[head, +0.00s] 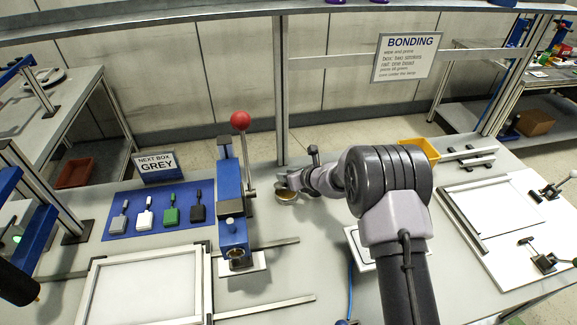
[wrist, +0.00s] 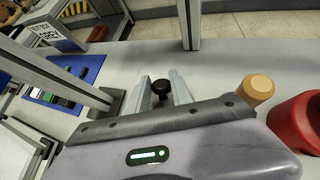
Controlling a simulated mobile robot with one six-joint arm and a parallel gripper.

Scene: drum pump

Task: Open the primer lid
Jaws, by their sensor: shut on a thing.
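The primer pot (head: 286,197) is a small round tan-topped thing on the grey bench in the head view, directly under my gripper (head: 284,182). My gripper reaches down to it from the right and covers part of its top. In the wrist view, my gripper (wrist: 162,92) has its two pale metal fingers on either side of a black knob (wrist: 160,87), which I take to be the knob of the primer lid. The fingers are closed on it. The lid's rim is hidden in the wrist view, and I cannot tell whether it is raised.
A blue press (head: 233,205) with a red-balled lever (head: 240,121) stands just left of my gripper. A blue mat (head: 112,225) holds several small coloured pieces. A yellow bin (head: 433,155) is behind right. A tan knob (wrist: 257,88) and red object (wrist: 296,122) lie close right in the wrist view.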

